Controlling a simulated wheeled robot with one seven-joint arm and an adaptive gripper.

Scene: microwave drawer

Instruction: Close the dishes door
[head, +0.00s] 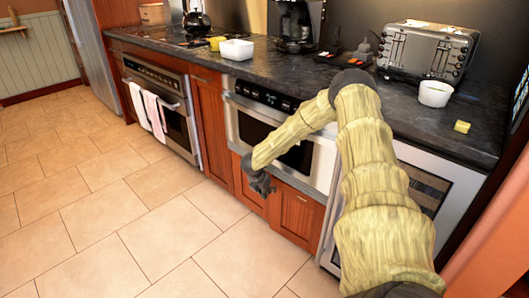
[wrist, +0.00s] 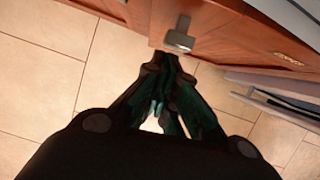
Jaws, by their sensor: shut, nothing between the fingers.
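Red-brown wooden cabinet doors stand low in the counter under the microwave drawer; the right one (head: 297,211) has a small handle. I cannot tell for sure which is the dishes door, or whether it is ajar. My gripper (head: 262,186) is low in front of these doors, near the left one, and partly hides it. In the wrist view my gripper (wrist: 165,72) has its fingers drawn together with nothing held. Just beyond the fingers is a wooden front (wrist: 240,32) with a metal handle (wrist: 180,38); contact cannot be told.
The microwave drawer front (head: 250,125) is above the doors, partly behind my arm. A glass-fronted appliance (head: 425,185) stands to the right. An oven (head: 155,85) with towels is to the left. The tiled floor (head: 110,200) is clear.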

